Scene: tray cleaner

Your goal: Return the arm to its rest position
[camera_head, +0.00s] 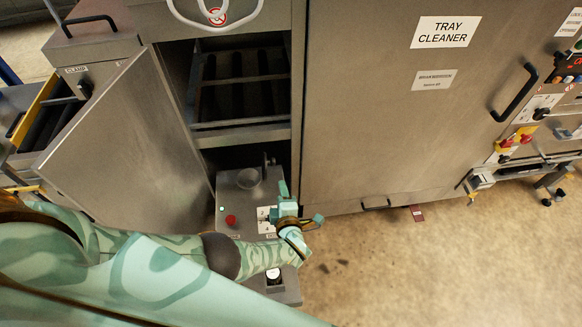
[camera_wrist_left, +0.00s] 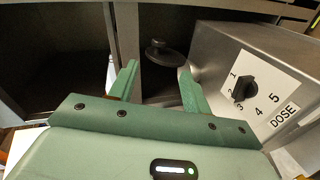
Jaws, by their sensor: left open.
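My left arm, green with a camouflage pattern, reaches in from the lower left of the head view. My left gripper (camera_head: 300,207) is over the grey dosing unit (camera_head: 240,195), near its white dial label. In the left wrist view the gripper (camera_wrist_left: 158,78) has its two fingers apart with nothing between them. The black dose dial (camera_wrist_left: 244,88), on a label numbered 1 to 5, is to the right of the fingers and apart from them. A round dark knob or lid (camera_wrist_left: 163,52) shows beyond the fingertips. My right gripper is not in view.
The open cabinet door (camera_head: 125,145) stands left of the dosing unit, close to my arm. The closed tray cleaner door (camera_head: 385,110) is on the right. A red button (camera_head: 231,220) is on the unit. Floor (camera_head: 430,270) is clear at the lower right.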

